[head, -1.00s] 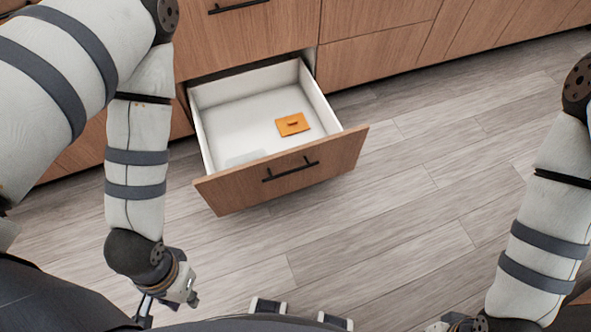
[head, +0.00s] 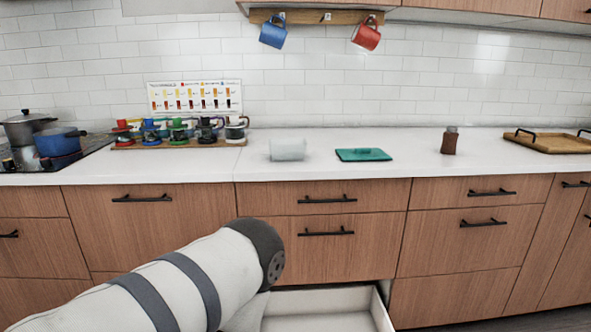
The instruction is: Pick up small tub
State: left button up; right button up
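A small translucent whitish tub (head: 288,149) sits on the white counter, left of a flat teal lid (head: 363,155). The tub and the lid are apart. My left arm reaches up from the bottom left of the head view, below the counter. Its gripper is out of the frame. My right arm and gripper are not in view.
An open white drawer (head: 320,298) juts out below the counter. A rack of colourful mugs (head: 180,142) stands left of the tub, with pots (head: 58,141) farther left. A brown bottle (head: 449,141) and wooden tray (head: 548,142) stand right. Mugs hang above.

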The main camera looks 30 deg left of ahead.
aim_at(286, 149)
jog(key=i+j+z, duration=0.2)
jog(key=j, duration=0.65)
jog(key=j+z, duration=0.15)
jog(key=j, duration=0.7)
jog(key=i+j+z, duration=0.2)
jog(key=j, duration=0.65)
jog(key=k, duration=0.1)
